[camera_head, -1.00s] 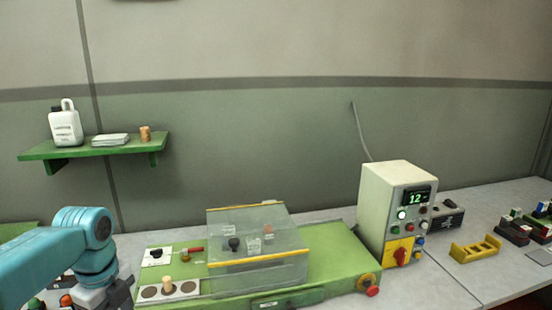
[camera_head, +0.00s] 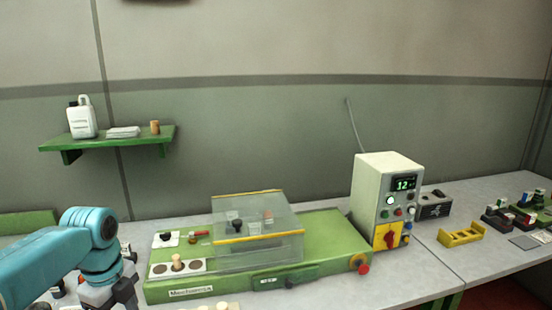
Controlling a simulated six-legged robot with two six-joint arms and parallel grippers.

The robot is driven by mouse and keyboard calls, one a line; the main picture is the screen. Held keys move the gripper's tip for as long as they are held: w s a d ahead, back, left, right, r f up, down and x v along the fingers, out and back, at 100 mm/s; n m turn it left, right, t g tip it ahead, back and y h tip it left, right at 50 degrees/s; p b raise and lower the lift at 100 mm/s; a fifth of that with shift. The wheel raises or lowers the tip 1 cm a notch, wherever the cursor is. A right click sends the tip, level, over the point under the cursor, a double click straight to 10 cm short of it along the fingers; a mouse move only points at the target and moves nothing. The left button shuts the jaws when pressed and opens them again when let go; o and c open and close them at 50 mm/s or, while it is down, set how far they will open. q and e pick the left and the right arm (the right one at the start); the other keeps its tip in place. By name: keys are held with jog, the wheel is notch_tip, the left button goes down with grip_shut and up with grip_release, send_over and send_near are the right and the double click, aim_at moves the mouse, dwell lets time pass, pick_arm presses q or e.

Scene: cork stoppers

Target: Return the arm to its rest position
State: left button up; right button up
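My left arm comes in from the left, and its gripper (camera_head: 118,302) hangs low at the bottom left, beside the left end of the green machine (camera_head: 335,235). The fingertips are cut off or hidden, so its opening does not show. A cork stopper (camera_head: 178,262) stands upright in the white plate (camera_head: 195,264) with dark round spots on the machine. Another cork (camera_head: 155,127) stands on the green wall shelf (camera_head: 110,141). Pale round tops (camera_head: 222,305) show at the bottom edge. My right gripper is not in view.
A clear cover (camera_head: 258,232) with yellow edges sits over the machine. A cream control box (camera_head: 386,195) reading 12 stands to its right. A yellow holder (camera_head: 461,234) and a black box (camera_head: 434,205) lie farther right. A white bottle (camera_head: 82,119) is on the shelf.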

pick_arm(q)
jog(key=s+d+f+n+h, duration=0.15)
jog(key=d+f+n, duration=0.4)
jog(key=f, duration=0.75)
jog(key=s+d+f+n+h, duration=0.1)
jog(key=s+d+f+n, duration=0.35)
jog(key=f, duration=0.85)
jog(key=s+d+f+n, duration=0.4)
jog(key=s+f+n, duration=0.1)
jog(key=s+n, duration=0.1)
jog(key=s+d+f+n+h, duration=0.1)
jog(key=s+d+f+n, duration=0.3)
jog(key=s+n, duration=0.3)
jog(key=shift+s+d+f+n, duration=0.25)
jog(key=shift+s+f, duration=0.3)
jog(key=shift+s, duration=0.5)
